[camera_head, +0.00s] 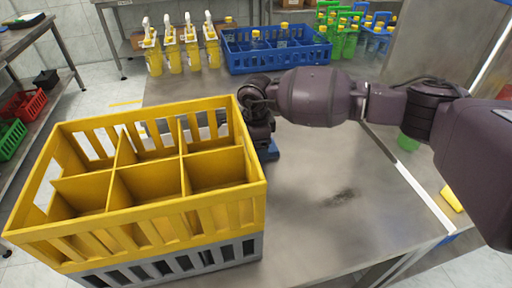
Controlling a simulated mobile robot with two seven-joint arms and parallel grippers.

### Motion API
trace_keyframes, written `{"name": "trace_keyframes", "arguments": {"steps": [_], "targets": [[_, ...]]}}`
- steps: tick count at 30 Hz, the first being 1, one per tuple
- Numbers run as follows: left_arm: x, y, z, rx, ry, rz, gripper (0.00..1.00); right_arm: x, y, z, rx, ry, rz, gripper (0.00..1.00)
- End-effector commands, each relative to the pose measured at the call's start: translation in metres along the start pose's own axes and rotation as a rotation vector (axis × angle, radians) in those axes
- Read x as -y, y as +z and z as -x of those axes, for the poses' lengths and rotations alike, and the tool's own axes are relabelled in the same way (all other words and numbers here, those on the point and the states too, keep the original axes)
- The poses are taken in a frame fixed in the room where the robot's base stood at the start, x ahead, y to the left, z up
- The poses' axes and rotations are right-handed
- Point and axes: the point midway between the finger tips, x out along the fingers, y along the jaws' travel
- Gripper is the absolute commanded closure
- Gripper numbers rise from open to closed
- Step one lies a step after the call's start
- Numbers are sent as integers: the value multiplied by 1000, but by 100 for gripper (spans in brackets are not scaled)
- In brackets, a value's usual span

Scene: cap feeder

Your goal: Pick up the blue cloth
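A small blue patch (273,150), which looks like the blue cloth, shows on the metal table just right of the yellow crate. Most of it is hidden by the crate and my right gripper. My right arm reaches in from the right, and its gripper (262,130) points down right above the blue patch, close to the crate's right wall. Its fingertips are hidden or too dark to make out, so I cannot tell whether they are open or touch the cloth. My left gripper is not in view.
A yellow divided crate (150,222), empty, sits on a grey crate (185,264) at the left front. A blue crate (275,58) with bottles and several yellow bottles (172,55) stand at the back. The table (330,225) is clear at front right.

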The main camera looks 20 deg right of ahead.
Motion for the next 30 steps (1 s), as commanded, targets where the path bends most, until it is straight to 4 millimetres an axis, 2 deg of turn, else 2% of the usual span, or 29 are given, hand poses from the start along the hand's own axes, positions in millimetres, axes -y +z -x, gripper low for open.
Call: {"name": "trace_keyframes", "arguments": {"steps": [5, 8, 15, 21, 27, 30], "targets": [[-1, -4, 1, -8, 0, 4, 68, 1, 0, 13, 1, -4, 0, 51], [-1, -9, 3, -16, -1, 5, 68, 1, 0, 31, 2, -7, 0, 51], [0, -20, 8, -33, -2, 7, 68, 1, 0, 92, 1, -10, 0, 51], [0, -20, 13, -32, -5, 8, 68, 0, 0, 141, 0, -8, 1, 51], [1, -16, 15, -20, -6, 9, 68, 0, 0, 177, 1, -5, 1, 51], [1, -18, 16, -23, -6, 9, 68, 0, 0, 188, 0, -2, 0, 51]]}}
